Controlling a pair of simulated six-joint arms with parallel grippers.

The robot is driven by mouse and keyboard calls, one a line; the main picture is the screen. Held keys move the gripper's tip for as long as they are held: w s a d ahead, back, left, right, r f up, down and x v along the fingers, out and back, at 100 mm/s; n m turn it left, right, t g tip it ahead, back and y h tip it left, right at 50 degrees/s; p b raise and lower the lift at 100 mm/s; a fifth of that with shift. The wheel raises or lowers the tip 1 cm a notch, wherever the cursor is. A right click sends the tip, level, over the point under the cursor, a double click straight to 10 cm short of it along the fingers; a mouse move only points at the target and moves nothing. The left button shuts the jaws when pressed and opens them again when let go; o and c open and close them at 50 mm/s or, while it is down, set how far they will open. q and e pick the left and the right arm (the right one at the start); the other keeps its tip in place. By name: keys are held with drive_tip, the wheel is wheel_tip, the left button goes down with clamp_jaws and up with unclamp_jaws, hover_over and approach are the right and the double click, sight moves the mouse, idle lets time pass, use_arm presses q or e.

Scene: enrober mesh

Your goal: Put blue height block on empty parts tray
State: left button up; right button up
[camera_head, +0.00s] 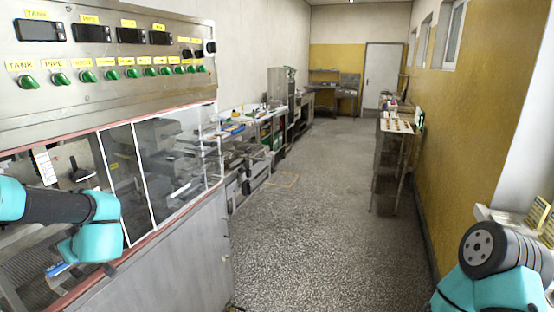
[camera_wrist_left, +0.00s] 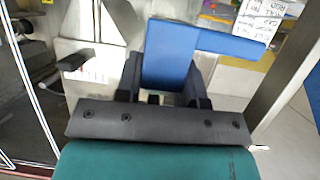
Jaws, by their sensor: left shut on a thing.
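The blue height block (camera_wrist_left: 215,40) is an L-shaped or stepped blue piece in the left wrist view. My left gripper (camera_wrist_left: 164,78) is shut on it, with a dark finger on each side of its lower part. In the head view a small bit of blue (camera_head: 57,268) shows beside my left arm, inside the machine's opening; the left gripper is mostly hidden there. My right gripper is out of view; only part of the right arm shows at bottom right. I cannot make out the empty parts tray in either view.
The machine's clear panels (camera_head: 125,180) with white frames stand right of my left arm. A control panel (camera_head: 110,60) with green knobs is above. A white handwritten label (camera_wrist_left: 262,10) is behind the block. The speckled floor (camera_head: 310,230) is open.

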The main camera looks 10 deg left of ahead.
use_arm(q)
drive_tip(key=w+d+f+m+t+h, duration=0.5)
drive_tip(key=w+d+f+m+t, duration=0.2)
drive_tip(key=w+d+f, duration=0.9)
drive_tip(key=w+d+f+m+t+h, duration=0.1)
drive_tip(key=w+d+f+m+h, duration=0.1)
drive_tip(key=d+f, duration=0.7)
drive_tip(key=w+d+f+m+t+h, duration=0.1)
drive_tip(key=w+d+f+m+h, duration=0.1)
drive_tip(key=d+f+m+h, duration=0.3)
drive_tip(key=d+f+h, duration=0.1)
drive_tip(key=d+f, duration=0.3)
drive_tip(key=d, duration=0.4)
drive_tip(key=shift+d+f, duration=0.2)
drive_tip(key=shift+f, duration=0.1)
drive_tip(key=shift+w, duration=0.1)
drive_tip(key=s+f, duration=0.5)
drive_tip(key=f, duration=0.1)
drive_tip(key=shift+f, duration=0.3)
drive_tip(key=shift+s, duration=0.1)
